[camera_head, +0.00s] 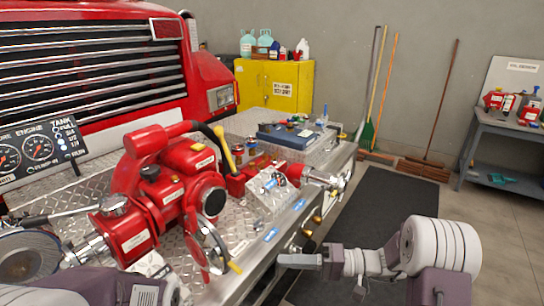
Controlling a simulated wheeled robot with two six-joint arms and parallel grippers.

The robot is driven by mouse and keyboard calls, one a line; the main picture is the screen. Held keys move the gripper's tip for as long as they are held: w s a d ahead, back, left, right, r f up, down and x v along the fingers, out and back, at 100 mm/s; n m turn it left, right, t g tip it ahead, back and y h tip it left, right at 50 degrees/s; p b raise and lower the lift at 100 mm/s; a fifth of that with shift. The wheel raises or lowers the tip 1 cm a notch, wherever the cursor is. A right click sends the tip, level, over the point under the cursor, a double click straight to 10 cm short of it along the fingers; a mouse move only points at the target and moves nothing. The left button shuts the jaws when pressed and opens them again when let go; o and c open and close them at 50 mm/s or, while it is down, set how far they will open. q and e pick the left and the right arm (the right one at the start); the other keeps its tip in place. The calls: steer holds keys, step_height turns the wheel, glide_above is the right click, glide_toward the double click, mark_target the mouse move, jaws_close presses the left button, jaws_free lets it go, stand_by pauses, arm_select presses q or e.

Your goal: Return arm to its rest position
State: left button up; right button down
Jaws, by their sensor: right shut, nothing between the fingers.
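My right arm comes in from the lower right, with its white ringed joint in view. My right gripper (284,260) is shut and empty, pointing left, near the lower part of the bumper's front side. It looks clear of the pump controls. My left arm shows only as a purple-grey part at the bottom left edge, in front of the red pump (165,195). Its fingers cannot be made out. The red pump stands on the diamond-plate bumper deck (240,215), with a yellow-handled lever and a round dark outlet.
A red fire truck with a grille (85,65) stands behind. A blue case (286,135) lies on the deck. A yellow cabinet (272,84), brooms (442,110) and a grey side table (505,128) stand by the wall. The dark floor mat (385,195) is clear.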

steer(key=s+a+r+n+g+p, duration=0.2)
steer(key=s+a+r+n+g, duration=0.15)
steer(key=r, duration=0.25)
steer(key=s+f+g+h+p, duration=0.35)
steer(key=s+h, duration=0.55)
steer(key=s, duration=0.5)
steer(key=s+d+f+m+t+h, duration=0.1)
steer(key=d+f+t+h, duration=0.15)
steer(key=d, duration=0.35)
steer(key=s+d+f+t+h, duration=0.1)
steer(key=d+f+h, duration=0.2)
steer(key=d+h, duration=0.15)
arm_select(q)
step_height(320, 180, up, 8)
steer(key=shift+f+p, duration=0.25)
steer(key=shift+p, duration=0.05)
arm_select(e)
steer(key=w+d+f+m+t+h, duration=0.1)
steer(key=w+d+f+m+t, duration=0.1)
steer(key=w+d+m, duration=0.2)
steer(key=shift+w+d, duration=0.4)
steer(key=shift+w, duration=0.15)
arm_select(q)
steer(key=shift+s, duration=0.1)
